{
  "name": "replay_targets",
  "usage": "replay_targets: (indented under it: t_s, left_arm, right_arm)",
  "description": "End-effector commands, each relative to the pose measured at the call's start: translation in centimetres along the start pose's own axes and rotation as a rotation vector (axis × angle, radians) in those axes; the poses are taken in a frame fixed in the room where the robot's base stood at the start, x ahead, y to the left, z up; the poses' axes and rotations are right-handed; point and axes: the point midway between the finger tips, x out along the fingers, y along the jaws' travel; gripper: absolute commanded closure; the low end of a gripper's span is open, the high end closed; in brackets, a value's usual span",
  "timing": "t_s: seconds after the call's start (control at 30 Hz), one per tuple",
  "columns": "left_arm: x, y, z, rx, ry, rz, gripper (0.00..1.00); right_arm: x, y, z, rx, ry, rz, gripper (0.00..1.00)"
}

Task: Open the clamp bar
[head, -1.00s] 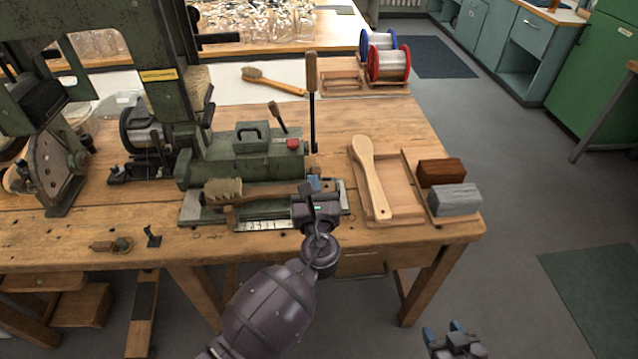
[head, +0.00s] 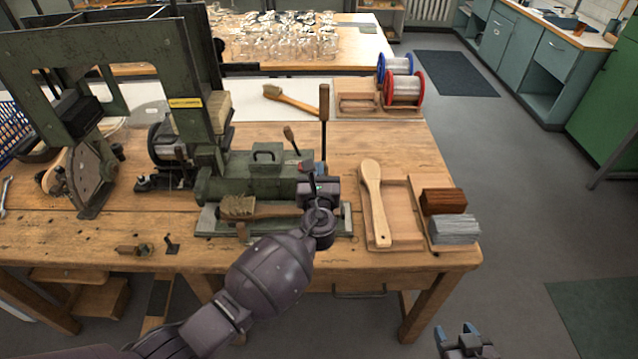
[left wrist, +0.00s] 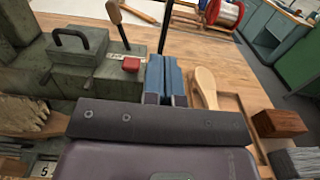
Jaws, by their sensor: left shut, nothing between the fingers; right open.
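A green machine (head: 250,178) stands on the wooden bench, with a red button beside a short wood-handled lever (head: 291,138). A tall black lever with a wooden handle (head: 324,103) rises at its right end. A bristled brush (head: 268,211) lies along the machine's front bed. I cannot tell which part is the clamp bar. My left gripper (head: 308,170) is shut and empty, over the machine's right end near the tall lever's base. Its blue fingers (left wrist: 164,80) show together in the left wrist view; contact cannot be told. My right gripper (head: 456,330) is open and empty, low beyond the bench's front.
Wire spools (head: 403,90) stand at the back right. The floor to the right is clear.

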Motion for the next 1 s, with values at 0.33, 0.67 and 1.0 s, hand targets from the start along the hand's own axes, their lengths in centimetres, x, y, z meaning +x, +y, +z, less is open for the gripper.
replay_targets:
  t_s: [0.33, 0.67, 1.0]
  left_arm:
    - [3.3, 0.0, 0.9, -0.001, -0.001, 0.001, 1.00]
    - [4.6, 0.1, 1.2, -0.001, -0.003, 0.001, 1.00]
    - [4.8, 0.2, 1.5, -0.001, -0.008, 0.003, 1.00]
  right_arm:
    - [0.2, 0.0, 0.7, 0.001, -0.006, 0.000, 0.47]
    - [0.2, -0.1, 0.4, 0.001, 0.002, 0.000, 0.47]
    - [0.2, 0.0, 0.2, 0.000, 0.005, 0.000, 0.47]
